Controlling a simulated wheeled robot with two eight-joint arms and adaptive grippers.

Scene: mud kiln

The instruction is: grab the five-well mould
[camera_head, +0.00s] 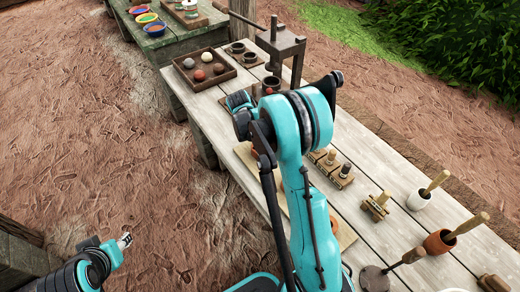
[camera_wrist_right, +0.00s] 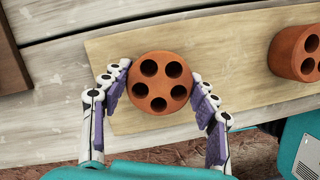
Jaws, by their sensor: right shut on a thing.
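In the right wrist view the five-well mould (camera_wrist_right: 160,84) is a round terracotta block with a ring of dark wells in its top. It is over a pale plywood board (camera_wrist_right: 225,50); I cannot tell whether it is lifted. My right gripper (camera_wrist_right: 161,80) is shut on it, with purple-padded fingers on its left and right sides. In the head view my right arm hides this mould and the gripper. My left gripper (camera_head: 124,240) is over the dirt at the lower left, away from the table; its jaws are too small to read.
A second terracotta piece with wells (camera_wrist_right: 296,54) stands to the right on the board.

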